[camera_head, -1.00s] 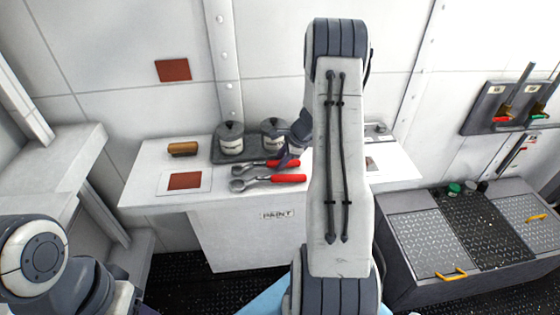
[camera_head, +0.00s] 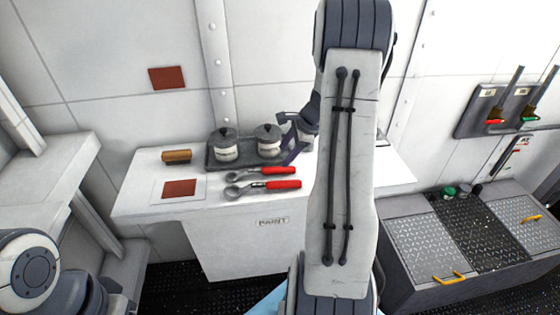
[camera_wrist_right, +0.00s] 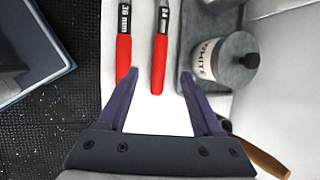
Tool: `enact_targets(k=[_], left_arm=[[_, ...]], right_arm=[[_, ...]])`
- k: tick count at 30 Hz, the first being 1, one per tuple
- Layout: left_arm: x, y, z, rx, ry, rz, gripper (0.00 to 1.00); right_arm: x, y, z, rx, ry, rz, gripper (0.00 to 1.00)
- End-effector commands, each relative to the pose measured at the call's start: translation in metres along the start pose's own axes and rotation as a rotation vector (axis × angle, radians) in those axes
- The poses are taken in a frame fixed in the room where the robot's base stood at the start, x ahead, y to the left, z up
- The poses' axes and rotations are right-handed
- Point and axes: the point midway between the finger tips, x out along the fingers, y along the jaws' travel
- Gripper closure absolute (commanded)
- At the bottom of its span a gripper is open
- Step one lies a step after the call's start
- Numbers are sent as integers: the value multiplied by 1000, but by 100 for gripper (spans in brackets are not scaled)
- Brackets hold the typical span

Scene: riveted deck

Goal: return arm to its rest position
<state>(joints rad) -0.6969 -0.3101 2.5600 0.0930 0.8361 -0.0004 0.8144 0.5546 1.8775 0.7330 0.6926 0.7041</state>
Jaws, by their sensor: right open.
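My right arm rises through the middle of the head view and bends over the white bench (camera_head: 145,195). Its dark purple right gripper (camera_head: 289,140) is open and empty, beside the paint cans and above the two red-handled wrenches. The upper wrench (camera_head: 278,172) and the lower wrench (camera_head: 283,184) lie on the bench, apart from the fingers. Part of my left arm shows at lower left; its gripper is out of view.
Two lidded cans, left (camera_head: 224,147) and right (camera_head: 268,143), stand on a dark tray (camera_head: 213,161). A brown block-like item (camera_head: 177,156) and a rust-red square (camera_head: 181,188) are on the bench. Levers (camera_head: 503,108) and a metal chest (camera_head: 425,245) are at right.

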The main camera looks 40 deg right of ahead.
Motion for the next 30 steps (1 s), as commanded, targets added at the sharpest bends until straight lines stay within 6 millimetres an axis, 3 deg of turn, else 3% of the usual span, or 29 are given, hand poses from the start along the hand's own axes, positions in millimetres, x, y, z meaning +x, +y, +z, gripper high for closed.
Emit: enact_targets(k=[4,11,14,17,20,24,27,30], left_arm=[[1,0,0,0,0,0,50],[1,0,0,0,0,0,50],[1,0,0,0,0,0,50],[1,0,0,0,0,0,50],[1,0,0,0,0,0,50],[1,0,0,0,0,0,50],[1,0,0,0,0,0,50],[1,0,0,0,0,0,50]], right_arm=[[-13,0,0,0,1,-1,33],[-15,0,0,-1,0,1,33],[-14,2,13,-44,-3,13,33],[-11,13,52,-182,-15,54,33],[-8,40,113,-426,-36,122,33],[-14,103,200,-859,-80,229,33],[-23,158,243,-1172,-117,299,33],[-36,214,272,-1487,-157,359,33]])
